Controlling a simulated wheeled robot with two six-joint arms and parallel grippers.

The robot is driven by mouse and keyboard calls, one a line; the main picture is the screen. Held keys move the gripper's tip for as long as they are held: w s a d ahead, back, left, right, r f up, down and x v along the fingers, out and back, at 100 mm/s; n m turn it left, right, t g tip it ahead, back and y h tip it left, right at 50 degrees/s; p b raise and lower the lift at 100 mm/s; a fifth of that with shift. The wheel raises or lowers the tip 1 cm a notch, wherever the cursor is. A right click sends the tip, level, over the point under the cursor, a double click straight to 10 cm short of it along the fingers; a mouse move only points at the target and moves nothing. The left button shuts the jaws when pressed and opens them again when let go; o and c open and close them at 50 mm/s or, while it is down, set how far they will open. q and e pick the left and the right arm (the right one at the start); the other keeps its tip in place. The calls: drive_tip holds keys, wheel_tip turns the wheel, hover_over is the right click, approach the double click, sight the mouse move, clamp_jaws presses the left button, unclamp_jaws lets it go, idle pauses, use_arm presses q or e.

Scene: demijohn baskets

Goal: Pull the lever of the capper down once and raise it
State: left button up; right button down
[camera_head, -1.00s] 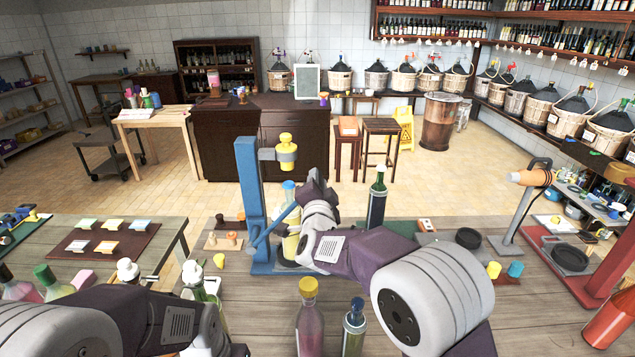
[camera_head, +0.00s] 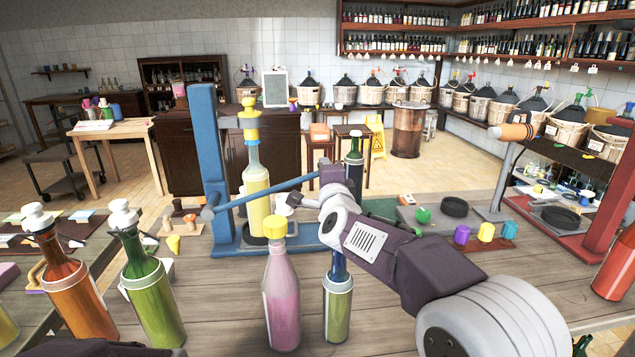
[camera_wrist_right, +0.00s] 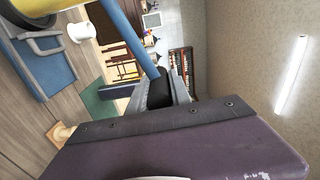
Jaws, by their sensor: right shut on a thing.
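The capper (camera_head: 207,140) is a blue upright frame on a blue base. Its yellow head (camera_head: 249,133) sits right above or on the top of a yellow bottle (camera_head: 257,190) standing in the capper; I cannot tell if they touch. The blue lever (camera_head: 262,194) slopes gently up to the right from its pivot. My right gripper (camera_head: 335,185) is shut on the lever's end. In the right wrist view, the gripper (camera_wrist_right: 165,92) grips the black handle end of the blue lever (camera_wrist_right: 130,40).
A pink bottle (camera_head: 281,295) and a green one (camera_head: 338,305) stand in front of the capper. Orange (camera_head: 70,285) and green (camera_head: 148,295) bottles stand at left. A dark bottle (camera_head: 353,172) stands behind my right arm. A second, red-framed machine (camera_head: 612,195) stands at right.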

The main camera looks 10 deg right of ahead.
drive_tip(key=shift+d+f+m+b, duration=0.2)
drive_tip(key=shift+f+m+b, duration=0.1)
drive_tip(key=shift+f+b, duration=0.3)
use_arm(q)
drive_tip(key=shift+f, duration=0.95)
use_arm(e)
drive_tip(key=c, duration=1.2)
unclamp_jaws()
wheel_tip(320, 180, up, 4)
drive_tip(key=p, duration=0.3)
drive_tip(key=shift+r, duration=0.1)
use_arm(q)
drive_tip(key=shift+r+b, duration=0.7)
drive_tip(key=shift+b, duration=0.05)
use_arm(e)
drive_tip(key=s+d+r, duration=0.2)
drive_tip(key=d, duration=0.1)
drive_tip(key=s+d+r, duration=0.2)
drive_tip(key=s+d, duration=0.1)
drive_tip(key=s+d+r, duration=0.2)
drive_tip(key=d, duration=0.1)
drive_tip(key=shift+s+r, duration=0.25)
drive_tip(key=shift+r, duration=0.1)
